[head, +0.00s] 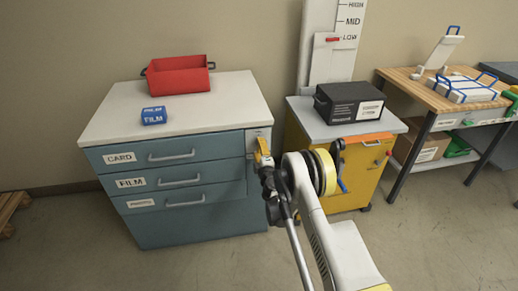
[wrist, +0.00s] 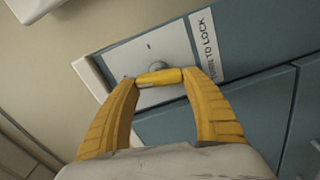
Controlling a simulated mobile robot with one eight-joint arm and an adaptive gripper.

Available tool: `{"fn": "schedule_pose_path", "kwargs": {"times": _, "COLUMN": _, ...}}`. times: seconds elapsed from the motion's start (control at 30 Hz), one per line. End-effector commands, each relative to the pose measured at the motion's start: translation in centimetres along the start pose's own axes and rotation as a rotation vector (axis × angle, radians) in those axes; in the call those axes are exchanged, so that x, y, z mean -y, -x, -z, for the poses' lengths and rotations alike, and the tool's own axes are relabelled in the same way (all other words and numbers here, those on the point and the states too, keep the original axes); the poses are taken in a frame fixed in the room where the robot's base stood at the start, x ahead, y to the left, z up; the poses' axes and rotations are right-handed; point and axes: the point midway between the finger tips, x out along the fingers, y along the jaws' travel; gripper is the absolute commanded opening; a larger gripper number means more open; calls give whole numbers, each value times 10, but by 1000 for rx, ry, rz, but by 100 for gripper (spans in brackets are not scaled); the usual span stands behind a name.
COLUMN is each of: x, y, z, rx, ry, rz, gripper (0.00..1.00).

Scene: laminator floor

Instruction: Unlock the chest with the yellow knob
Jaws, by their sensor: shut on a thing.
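The chest (head: 205,230) is a blue-grey cabinet with a pale top at the left of the head view. Its three labelled drawers look closed. The yellow knob (wrist: 159,78) is a short bar in front of a light plate (wrist: 139,60) on the chest, with a round metal piece behind it. My gripper (head: 262,152) is at the chest's upper right front corner. In the wrist view its yellow fingers are shut on the two ends of the knob. In the head view I cannot tell the knob from the fingers.
A label (wrist: 204,45) partly reading "TO LOCK" is beside the plate. A red bin (head: 179,82) and a blue FILM block (head: 153,116) are on the chest top. A yellow cart (head: 360,185) with a black box (head: 342,105) stands close right. The front floor is open.

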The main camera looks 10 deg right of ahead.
Motion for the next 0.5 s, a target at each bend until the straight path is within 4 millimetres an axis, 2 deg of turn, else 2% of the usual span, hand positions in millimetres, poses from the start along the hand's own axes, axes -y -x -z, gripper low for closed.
{"fn": "schedule_pose_path", "kwargs": {"times": 0.2, "x": 0, "y": 0, "z": 0, "rx": 1, "ry": 122, "rz": -1, "gripper": 26}}
{"fn": "schedule_pose_path", "kwargs": {"times": 0.5, "x": 1, "y": 0, "z": 0, "rx": 1, "ry": 200, "rz": -1, "gripper": 26}}
